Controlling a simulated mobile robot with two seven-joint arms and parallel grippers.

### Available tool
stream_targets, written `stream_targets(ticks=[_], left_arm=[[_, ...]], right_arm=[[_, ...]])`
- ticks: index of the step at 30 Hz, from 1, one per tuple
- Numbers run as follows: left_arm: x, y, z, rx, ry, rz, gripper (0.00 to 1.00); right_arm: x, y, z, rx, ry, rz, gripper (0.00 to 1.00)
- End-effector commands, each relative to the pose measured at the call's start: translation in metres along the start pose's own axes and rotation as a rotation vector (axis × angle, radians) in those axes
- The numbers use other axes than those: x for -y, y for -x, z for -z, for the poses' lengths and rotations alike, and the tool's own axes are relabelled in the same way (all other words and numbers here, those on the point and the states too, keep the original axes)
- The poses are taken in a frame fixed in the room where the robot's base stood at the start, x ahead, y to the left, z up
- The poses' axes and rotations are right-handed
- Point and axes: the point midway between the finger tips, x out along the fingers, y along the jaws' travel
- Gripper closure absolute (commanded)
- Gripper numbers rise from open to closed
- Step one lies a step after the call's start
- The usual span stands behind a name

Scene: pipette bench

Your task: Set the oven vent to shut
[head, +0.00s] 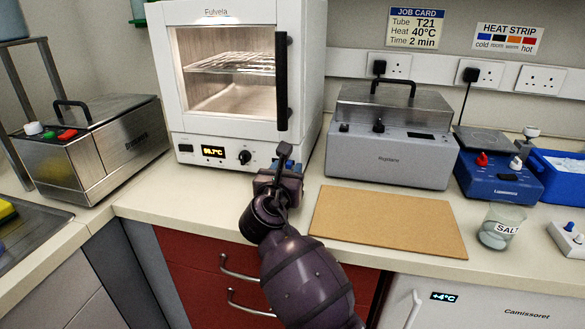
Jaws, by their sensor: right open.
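The white oven (238,143) stands at the back of the bench, left of centre, with a lit chamber and wire shelf behind its front. My right gripper (284,152) is in front of the oven's lower right corner, right of the knob. It is open, with nothing seen in it, and it hides part of that corner. I cannot tell whether it touches the oven. My left gripper is out of view.
A steel bath (92,150) stands left of the oven. A grey lidded bath (392,152), a brown board (387,221), a blue device (499,180) and a beaker marked SALT (501,226) are to the right. The bench left of my right arm is clear.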

Motion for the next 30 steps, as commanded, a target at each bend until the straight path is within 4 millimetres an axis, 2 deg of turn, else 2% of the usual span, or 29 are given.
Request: stream_targets(ticks=[12, 20, 30], left_arm=[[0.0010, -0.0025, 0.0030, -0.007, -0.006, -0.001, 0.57], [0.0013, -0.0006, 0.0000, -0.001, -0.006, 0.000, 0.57], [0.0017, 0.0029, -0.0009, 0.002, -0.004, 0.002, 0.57]], right_arm=[[-0.0015, 0.0010, -0.0009, 0.001, 0.000, 0.000, 0.60], [-0.0015, 0.0010, -0.0006, 0.000, 0.000, 0.000, 0.98], [-0.0015, 0.0011, -0.0023, 0.002, 0.000, 0.000, 1.00]])
